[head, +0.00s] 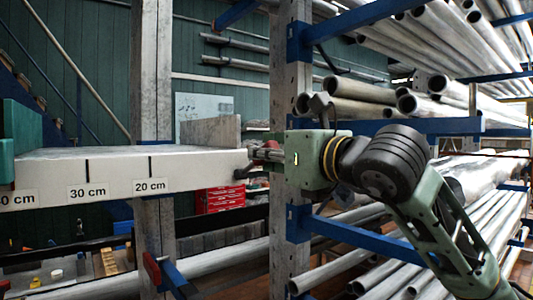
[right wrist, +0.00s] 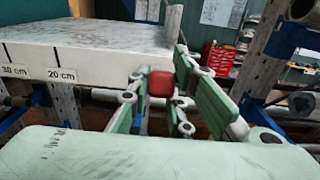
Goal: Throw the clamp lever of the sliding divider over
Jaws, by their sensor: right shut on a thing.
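A pale shelf (head: 110,168) with a centimetre scale on its front edge runs in from the left; it also shows in the right wrist view (right wrist: 85,50). A teal upright block (head: 20,128) stands on it at the far left; I cannot tell whether this is the sliding divider. A grey upright plate (head: 212,132) stands at the shelf's right end. My right gripper (head: 262,155) is at that end, shut on a red block (right wrist: 160,83), apparently the lever's grip. The fingers hide much of it, and the lever's pivot is not clear. My left gripper is not in view.
A worn metal post (head: 292,80) with blue rack arms (head: 345,240) stands right beside my right gripper. Long metal pipes (head: 440,40) fill the rack on the right. A red tool chest (head: 220,198) is farther back. The shelf top is clear between block and plate.

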